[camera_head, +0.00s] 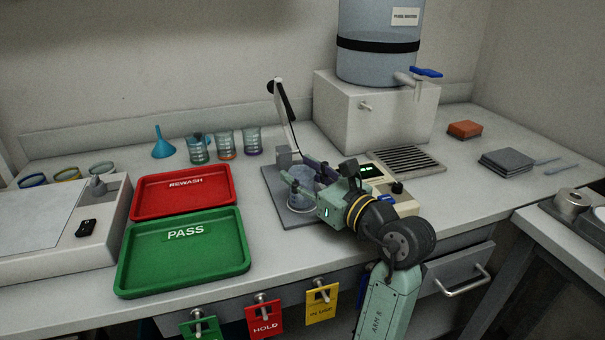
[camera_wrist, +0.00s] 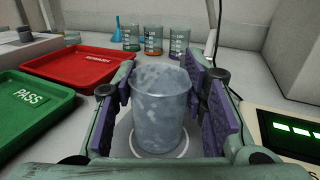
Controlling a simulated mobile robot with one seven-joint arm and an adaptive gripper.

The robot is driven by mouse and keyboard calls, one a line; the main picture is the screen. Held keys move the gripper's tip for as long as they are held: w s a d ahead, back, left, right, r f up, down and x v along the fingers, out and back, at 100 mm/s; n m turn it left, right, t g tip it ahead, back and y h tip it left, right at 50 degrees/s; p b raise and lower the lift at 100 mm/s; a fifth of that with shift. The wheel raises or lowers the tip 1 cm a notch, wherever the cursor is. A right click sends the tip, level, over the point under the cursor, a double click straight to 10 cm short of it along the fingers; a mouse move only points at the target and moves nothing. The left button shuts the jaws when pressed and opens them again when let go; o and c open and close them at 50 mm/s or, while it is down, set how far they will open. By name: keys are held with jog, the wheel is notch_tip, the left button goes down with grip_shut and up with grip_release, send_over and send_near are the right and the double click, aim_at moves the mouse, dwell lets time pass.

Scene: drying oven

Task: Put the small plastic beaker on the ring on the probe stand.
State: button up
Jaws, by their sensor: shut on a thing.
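The small plastic beaker (camera_head: 300,200) is translucent, cloudy and upright at the probe stand (camera_head: 272,186). My gripper (camera_head: 304,178) is shut on the beaker, with a purple-padded finger on each side. In the wrist view the beaker (camera_wrist: 160,110) fills the space between the fingers. The white ring (camera_wrist: 184,151) shows around the beaker's base on the stand's plate. Much of the ring is hidden behind the beaker. I cannot tell whether the base touches the plate or hovers just above it.
The stand's upright arm (camera_head: 286,112) rises behind the gripper. A meter with a green display (camera_head: 372,170) is close on the right. Red REWASH (camera_head: 182,193) and green PASS (camera_head: 186,254) trays lie left. Several glass beakers and a blue funnel (camera_head: 162,146) stand behind them.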

jog(key=o, duration=1.3)
jog(key=shift+f, duration=0.1)
jog(key=b+v, duration=0.1)
jog(key=v, duration=0.5)
jog(key=b+v, duration=0.1)
jog(key=v, duration=0.5)
jog(key=shift+r, duration=0.2)
